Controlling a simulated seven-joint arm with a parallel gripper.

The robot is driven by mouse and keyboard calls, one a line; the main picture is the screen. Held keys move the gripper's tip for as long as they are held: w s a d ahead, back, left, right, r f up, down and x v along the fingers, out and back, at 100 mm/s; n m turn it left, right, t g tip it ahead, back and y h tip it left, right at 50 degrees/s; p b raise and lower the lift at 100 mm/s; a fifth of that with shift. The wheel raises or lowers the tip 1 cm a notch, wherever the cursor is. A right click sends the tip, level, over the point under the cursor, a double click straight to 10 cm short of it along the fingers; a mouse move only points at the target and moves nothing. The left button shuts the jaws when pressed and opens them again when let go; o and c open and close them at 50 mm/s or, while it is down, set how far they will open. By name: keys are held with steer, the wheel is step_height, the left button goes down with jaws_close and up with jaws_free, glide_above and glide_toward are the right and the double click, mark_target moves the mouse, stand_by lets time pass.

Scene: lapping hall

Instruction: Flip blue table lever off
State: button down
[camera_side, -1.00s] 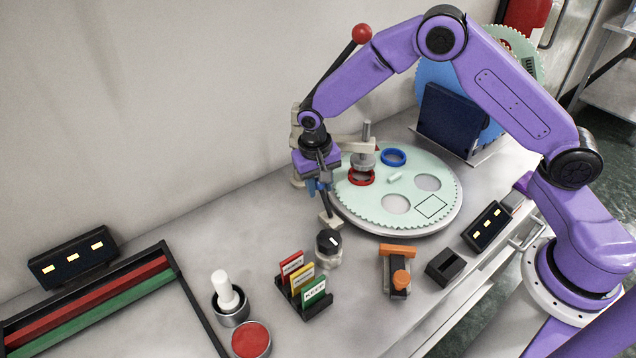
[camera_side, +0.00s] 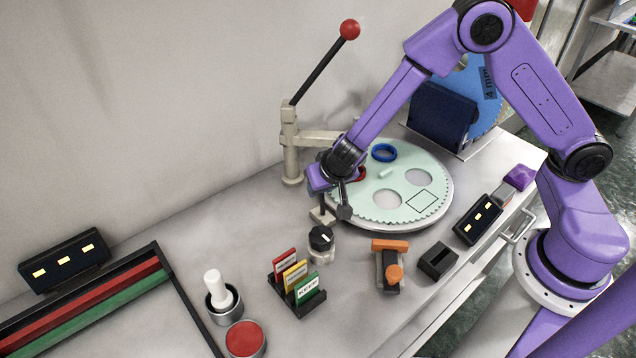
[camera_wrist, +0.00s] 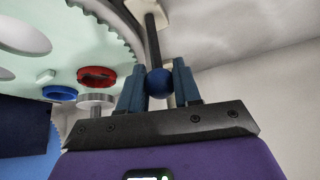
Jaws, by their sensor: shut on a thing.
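The blue table lever has a round blue knob (camera_wrist: 160,82) on a dark rod (camera_wrist: 153,42). In the wrist view the knob sits between the two blue fingers of my gripper (camera_wrist: 159,76), which are shut on it. The rod runs from the knob to a pale base. In the side view that base (camera_side: 322,216) stands on the bench at the near-left edge of the round table (camera_side: 425,212). There my gripper (camera_side: 325,195) is low over the base, and its fingers and the knob are largely hidden.
A black dial (camera_side: 321,239) stands just in front of the lever base. A beige post (camera_side: 290,150) with a red-knobbed arm (camera_side: 349,29) rises behind. Red and blue rings (camera_side: 384,153) lie on the round table. A card holder (camera_side: 297,282) stands front left.

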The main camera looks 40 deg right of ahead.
steer(key=shift+s+f+t, duration=0.15)
steer(key=shift+s+t, duration=1.5)
steer(key=shift+t, duration=0.55)
steer(key=c, duration=0.8)
jaws_free()
steer(key=shift+s, duration=0.1)
steer(key=shift+s, duration=0.1)
steer(key=v, duration=1.7)
steer(key=shift+s+a+f, duration=0.1)
steer(key=shift+s+a, duration=0.1)
